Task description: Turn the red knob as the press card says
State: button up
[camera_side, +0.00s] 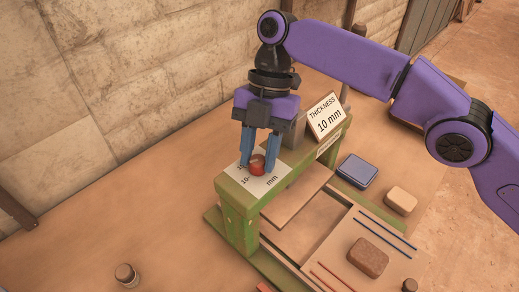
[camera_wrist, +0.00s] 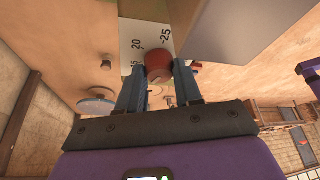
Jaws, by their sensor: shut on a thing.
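The red knob (camera_side: 257,168) sits on a white dial plate (camera_side: 268,186) on top of the green press frame (camera_side: 235,205). In the side view "10" and "mm" are readable on the plate. My gripper (camera_side: 257,158) points down with its blue fingers shut on the knob, one on each side. The wrist view shows the knob (camera_wrist: 158,66) between the fingers, with "20" and "25" on the plate (camera_wrist: 130,45). I cannot tell which mark the knob points to. The press card (camera_side: 326,117) stands behind the knob and reads "THICKNESS 10 mm".
A blue box (camera_side: 357,171), a cream block (camera_side: 400,201) and a brown block (camera_side: 368,257) lie right of the press. Blue and red rods lie near the brown block. A small round item (camera_side: 127,275) stands at the lower left. The tabletop left of the press is mostly clear.

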dwell(0.5)
jog(key=o, duration=1)
jog(key=shift+d, duration=0.1)
